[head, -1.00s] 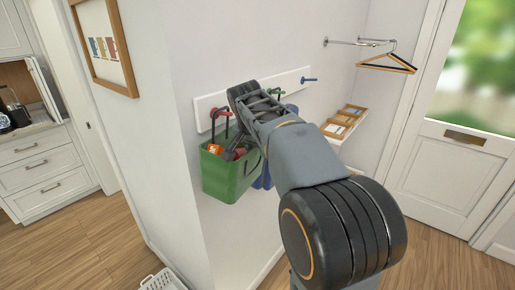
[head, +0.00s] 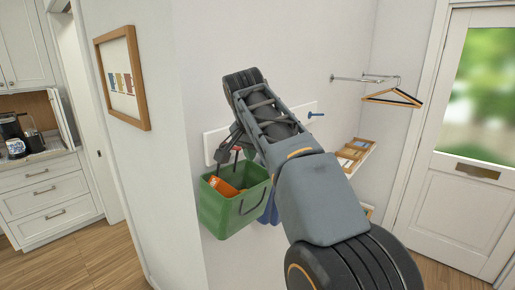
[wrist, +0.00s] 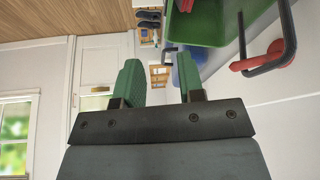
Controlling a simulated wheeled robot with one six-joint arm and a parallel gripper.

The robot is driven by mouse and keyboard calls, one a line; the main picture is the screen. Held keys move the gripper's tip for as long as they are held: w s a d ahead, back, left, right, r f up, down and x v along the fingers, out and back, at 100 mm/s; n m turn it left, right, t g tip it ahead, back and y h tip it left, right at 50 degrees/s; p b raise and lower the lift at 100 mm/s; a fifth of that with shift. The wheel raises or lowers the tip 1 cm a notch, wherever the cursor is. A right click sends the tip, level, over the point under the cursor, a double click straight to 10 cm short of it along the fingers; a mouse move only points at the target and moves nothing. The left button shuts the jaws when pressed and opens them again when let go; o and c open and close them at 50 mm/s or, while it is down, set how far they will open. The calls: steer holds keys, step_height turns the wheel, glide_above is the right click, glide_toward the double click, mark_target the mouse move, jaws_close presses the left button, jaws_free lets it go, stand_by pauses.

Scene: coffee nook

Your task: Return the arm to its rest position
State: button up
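My arm reaches up across the middle of the head view, its wrist in front of the white wall rack (head: 213,143). My gripper (wrist: 157,76) shows in the wrist view with its two green-padded fingers apart and nothing between them. A green bag (head: 236,212) hangs below the rack with an orange item (head: 222,187) inside. In the wrist view the bag (wrist: 205,28) and its dark handle with a red peg (wrist: 262,60) are beyond the fingers, to the upper right. In the head view the fingers are close to the handle; contact is unclear.
A blue item (head: 268,213) hangs behind the bag, partly hidden by my arm. A blue peg (head: 316,114), a hanger (head: 392,97) on a wall rail and a wooden wall rack (head: 352,154) are to the right. A framed picture (head: 122,78) is on the left wall.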

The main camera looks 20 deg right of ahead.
steer(key=s+a+f+n+y, duration=0.1)
steer(key=s+a+f+n, duration=0.1)
steer(key=s+f, duration=0.3)
steer(key=s+a+f+n+t+y+b, duration=0.1)
steer(key=s+a+f+n, duration=0.2)
steer(key=f, duration=0.8)
steer(key=s+a+f+n+y, duration=0.1)
steer(key=s+a+f+n, duration=0.1)
steer(key=s+f+n, duration=0.3)
step_height(320, 180, down, 3)
steer(key=s, duration=0.2)
steer(key=shift+s+a+f+n+t, duration=0.2)
steer(key=shift+s+a+n+t, duration=0.1)
steer(key=shift+s+a+t, duration=0.1)
stand_by(0.7)
